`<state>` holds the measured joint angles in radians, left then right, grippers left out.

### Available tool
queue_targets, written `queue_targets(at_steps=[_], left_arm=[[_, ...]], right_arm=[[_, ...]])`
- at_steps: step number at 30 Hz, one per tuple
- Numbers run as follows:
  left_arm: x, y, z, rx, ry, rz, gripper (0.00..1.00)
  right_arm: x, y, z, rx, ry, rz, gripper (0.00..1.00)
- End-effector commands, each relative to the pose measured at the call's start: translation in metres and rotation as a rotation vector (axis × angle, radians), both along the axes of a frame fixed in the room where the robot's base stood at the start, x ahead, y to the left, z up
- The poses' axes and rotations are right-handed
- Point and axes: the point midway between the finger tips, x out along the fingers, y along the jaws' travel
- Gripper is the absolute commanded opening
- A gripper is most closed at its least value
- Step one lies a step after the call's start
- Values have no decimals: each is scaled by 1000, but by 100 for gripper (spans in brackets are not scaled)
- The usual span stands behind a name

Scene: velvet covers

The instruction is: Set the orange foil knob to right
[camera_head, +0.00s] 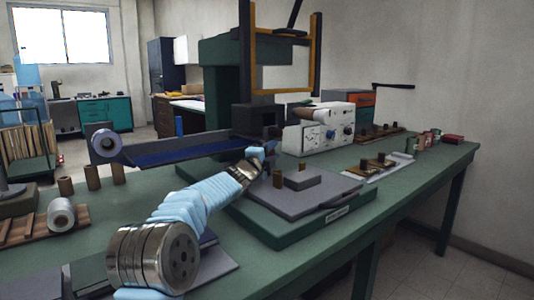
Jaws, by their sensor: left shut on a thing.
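My left arm comes in from the bottom left, and its gripper (266,150) is at the middle of the picture, in front of the press and left of the white control box (318,132). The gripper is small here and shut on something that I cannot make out. The control box has several small knobs on its front, among them a blue one (348,130) and a dark one (330,134). I cannot make out an orange knob on it. My right gripper is not in view.
The green press (222,75) with a yellow frame (283,92) stands on the green table (408,180). A grey plate (310,193) lies in front of it. A dark blue tray (185,152) extends left. Small brown cylinders (92,178) stand at the left.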

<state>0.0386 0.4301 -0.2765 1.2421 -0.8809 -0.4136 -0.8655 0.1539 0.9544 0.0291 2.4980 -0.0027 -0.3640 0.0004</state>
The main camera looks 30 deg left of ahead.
Motion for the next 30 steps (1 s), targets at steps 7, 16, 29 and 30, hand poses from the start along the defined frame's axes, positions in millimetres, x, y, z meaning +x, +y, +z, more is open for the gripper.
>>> queue_targets(at_steps=[7,16,29,30], left_arm=[[0,0,-1,0,2,1,55],[-2,0,-1,0,1,1,55],[-84,0,-16,-2,-1,1,55],[-93,0,-17,-1,-1,1,55]], right_arm=[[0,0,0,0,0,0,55],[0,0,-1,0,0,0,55],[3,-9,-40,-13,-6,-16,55],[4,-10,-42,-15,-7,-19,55]])
